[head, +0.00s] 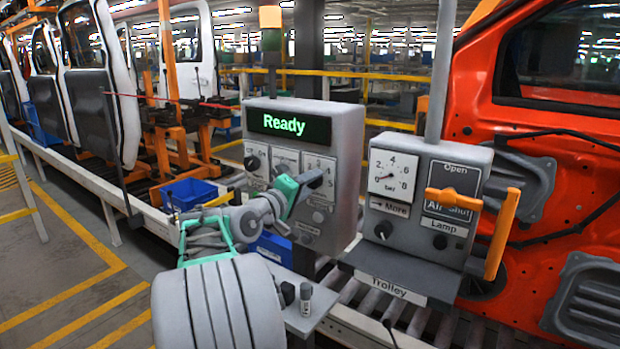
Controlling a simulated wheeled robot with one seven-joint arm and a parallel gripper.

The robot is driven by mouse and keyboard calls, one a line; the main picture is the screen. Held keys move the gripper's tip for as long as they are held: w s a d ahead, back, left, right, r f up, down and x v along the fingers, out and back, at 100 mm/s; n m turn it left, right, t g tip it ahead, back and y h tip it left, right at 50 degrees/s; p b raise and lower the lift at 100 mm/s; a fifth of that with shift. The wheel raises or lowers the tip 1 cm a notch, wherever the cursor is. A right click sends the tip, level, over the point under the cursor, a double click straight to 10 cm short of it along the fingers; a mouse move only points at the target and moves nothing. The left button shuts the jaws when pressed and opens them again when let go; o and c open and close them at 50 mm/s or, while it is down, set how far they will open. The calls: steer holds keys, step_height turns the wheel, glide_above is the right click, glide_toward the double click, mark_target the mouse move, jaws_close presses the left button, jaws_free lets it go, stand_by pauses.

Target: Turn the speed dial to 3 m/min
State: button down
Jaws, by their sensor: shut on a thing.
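The grey control box (345,125) shows a green "Ready" display (290,124) above three white dial plates. The right plate, with numbers including 3, 4 and 5, looks like the speed dial (316,178). Its dark knob is partly covered by my gripper (306,182), which is shut on it. The grey and teal fingers reach in from the lower left. I cannot tell which number the knob points at. The left dial (253,162) is clear of my gripper, and the middle one is partly hidden.
A second box (470,155) to the right carries a gauge (392,174), a knob (383,230) and an orange lever (455,199). An orange handle (502,235) stands beside it. A blue bin (190,193) sits left.

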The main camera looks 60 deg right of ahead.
steer(key=shift+r+n+p, duration=0.1)
steer(key=shift+n+p, duration=0.6)
steer(key=shift+n, duration=0.5)
steer(key=c, duration=0.9)
jaws_free()
steer(key=w+a+b, duration=0.1)
steer(key=a+b, duration=0.1)
steer(key=a, duration=0.5)
steer(key=shift+w+a+b, duration=0.15)
steer(key=shift+a+b, duration=0.2)
steer(key=shift+a, duration=0.05)
